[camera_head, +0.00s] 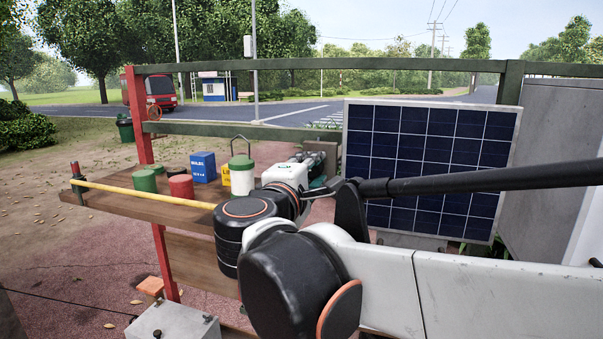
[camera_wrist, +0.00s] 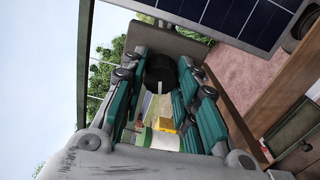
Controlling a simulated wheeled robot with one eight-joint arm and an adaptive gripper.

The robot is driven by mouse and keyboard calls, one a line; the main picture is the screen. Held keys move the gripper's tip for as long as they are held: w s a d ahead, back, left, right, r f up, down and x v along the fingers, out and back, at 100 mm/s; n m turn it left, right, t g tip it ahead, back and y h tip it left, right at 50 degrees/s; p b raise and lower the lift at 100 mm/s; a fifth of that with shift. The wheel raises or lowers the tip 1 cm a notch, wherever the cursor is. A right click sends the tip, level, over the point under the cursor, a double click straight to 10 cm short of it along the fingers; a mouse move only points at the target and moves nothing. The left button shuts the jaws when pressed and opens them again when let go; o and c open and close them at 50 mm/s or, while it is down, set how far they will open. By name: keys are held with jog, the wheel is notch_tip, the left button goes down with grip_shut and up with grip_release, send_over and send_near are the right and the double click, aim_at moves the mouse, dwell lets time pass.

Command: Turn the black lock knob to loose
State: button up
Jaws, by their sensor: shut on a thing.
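The black lock knob (camera_wrist: 160,72) shows in the wrist view as a round dark piece with a pale, narrow part below it. It lies between the teal-padded fingers of my gripper (camera_wrist: 163,62). The fingers are shut on it, one on each side. A grey block or plate (camera_wrist: 170,40) lies just behind the knob. In the head view my own arm covers most of the gripper and I cannot make out the knob. The knob's turn position cannot be read.
A wooden shelf (camera_head: 130,198) holds red and green cans, a blue box (camera_head: 203,166) and a white-green can (camera_head: 241,176). A yellow bar (camera_head: 150,193) runs along its front. A solar panel (camera_head: 428,160) stands behind my arm. A green rail (camera_head: 330,64) crosses above.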

jog(key=shift+n, duration=1.3)
jog(key=o, duration=1.1)
jog(key=shift+a, duration=0.1)
jog(key=shift+s, duration=0.1)
jog(key=v, duration=1.1)
jog(key=shift+s+a, duration=0.1)
jog(key=shift+s, duration=0.3)
jog(key=shift+f, duration=0.1)
